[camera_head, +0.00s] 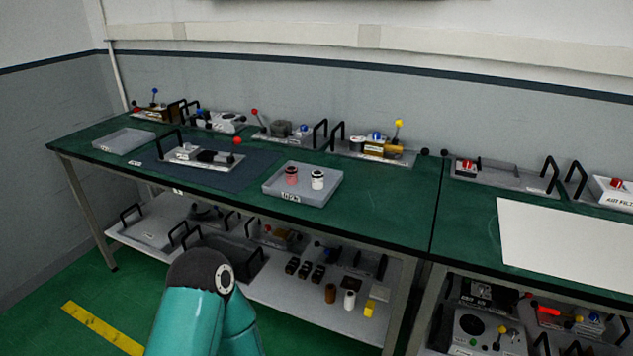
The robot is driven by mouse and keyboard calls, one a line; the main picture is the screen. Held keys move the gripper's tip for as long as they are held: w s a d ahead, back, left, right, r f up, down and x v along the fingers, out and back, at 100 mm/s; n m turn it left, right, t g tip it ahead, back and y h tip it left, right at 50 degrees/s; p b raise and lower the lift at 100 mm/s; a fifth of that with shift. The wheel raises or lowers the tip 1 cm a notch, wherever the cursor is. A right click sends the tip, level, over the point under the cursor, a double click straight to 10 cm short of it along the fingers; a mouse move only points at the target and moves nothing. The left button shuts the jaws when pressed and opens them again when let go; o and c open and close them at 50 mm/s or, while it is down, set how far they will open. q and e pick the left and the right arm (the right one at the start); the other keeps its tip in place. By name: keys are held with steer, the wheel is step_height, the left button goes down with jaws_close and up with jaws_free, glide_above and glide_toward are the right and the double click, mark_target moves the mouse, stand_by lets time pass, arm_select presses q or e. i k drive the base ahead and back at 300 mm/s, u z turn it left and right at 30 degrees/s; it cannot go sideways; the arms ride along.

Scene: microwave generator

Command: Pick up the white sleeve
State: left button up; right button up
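A small white sleeve (317,180) with a dark top stands upright in a grey tray (329,196) on the green table. A red sleeve (291,176) stands beside it on the left, apart from it. Another white cylinder (349,300) stands on the lower shelf under the table. Neither of my grippers is in view. Only a teal link of my own arm with a dark joint shows at the bottom, in front of the table and the lower shelf.
The green table (395,205) holds an empty grey tray (124,141), a fixture on a dark mat (147,177) and several devices with levers at the back. A white sheet (570,243) lies at the right. The lower shelf (275,291) holds trays and small parts.

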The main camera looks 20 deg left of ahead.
mark_target(318, 176)
steer(key=k, duration=0.6)
steer(key=u, duration=0.45)
steer(key=i, duration=0.7)
steer(key=u, duration=0.8)
steer(key=i, duration=0.9)
steer(key=z, duration=0.05)
